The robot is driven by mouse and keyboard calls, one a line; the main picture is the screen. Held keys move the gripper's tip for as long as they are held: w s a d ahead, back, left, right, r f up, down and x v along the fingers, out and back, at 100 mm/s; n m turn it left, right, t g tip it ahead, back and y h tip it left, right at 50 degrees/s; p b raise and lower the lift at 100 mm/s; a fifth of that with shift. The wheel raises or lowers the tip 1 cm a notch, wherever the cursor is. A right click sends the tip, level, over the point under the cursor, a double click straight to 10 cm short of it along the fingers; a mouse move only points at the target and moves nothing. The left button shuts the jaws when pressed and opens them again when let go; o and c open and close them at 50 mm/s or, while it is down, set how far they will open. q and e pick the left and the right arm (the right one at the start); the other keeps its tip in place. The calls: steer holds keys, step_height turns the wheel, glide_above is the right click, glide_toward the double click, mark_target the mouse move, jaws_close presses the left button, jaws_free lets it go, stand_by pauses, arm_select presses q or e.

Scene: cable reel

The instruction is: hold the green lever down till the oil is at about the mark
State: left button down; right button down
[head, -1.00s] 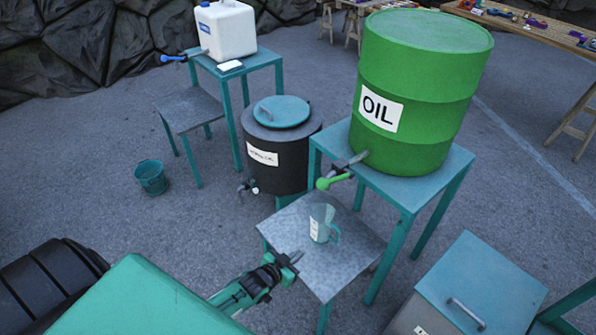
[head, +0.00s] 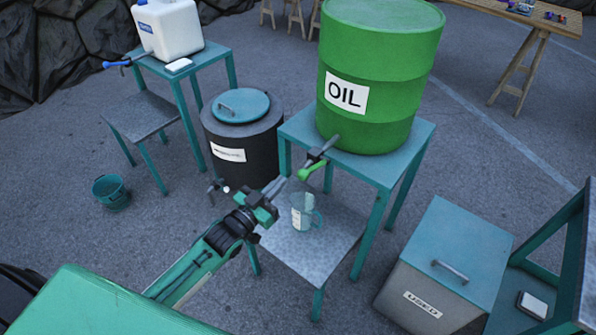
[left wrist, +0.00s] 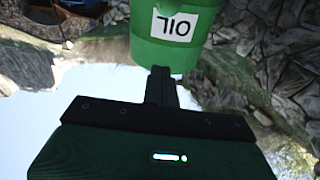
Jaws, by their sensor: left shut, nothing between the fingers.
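The green drum labelled OIL (head: 375,85) stands on a teal table. Its green lever (head: 312,171) sits on the tap at the drum's lower left. A clear jug (head: 303,213) with a pale label stands upright on the low metal table (head: 310,250) below the tap. I cannot make out a mark or an oil level in it. My left gripper (head: 277,187) is shut and empty, a little left of the lever, and appears apart from it. In the left wrist view, its closed fingers (left wrist: 161,83) point toward the upside-down drum (left wrist: 172,45). My right gripper is not in view.
A dark barrel (head: 243,140) with a teal lid stands just behind my left gripper. A white canister (head: 168,28) sits on a table at the upper left. A teal bucket (head: 110,191) is on the ground. A bin labelled USED (head: 440,265) stands at the lower right.

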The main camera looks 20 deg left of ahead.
arm_select(q)
steer(key=r+p, duration=0.2)
steer(key=p, duration=0.1)
glide_above(300, 177)
step_height(300, 177, down, 3)
steer(key=shift+f+p, duration=0.2)
steer(key=shift+p, duration=0.3)
steer(key=shift+s+a+f, duration=0.1)
steer(key=shift+f, duration=0.5)
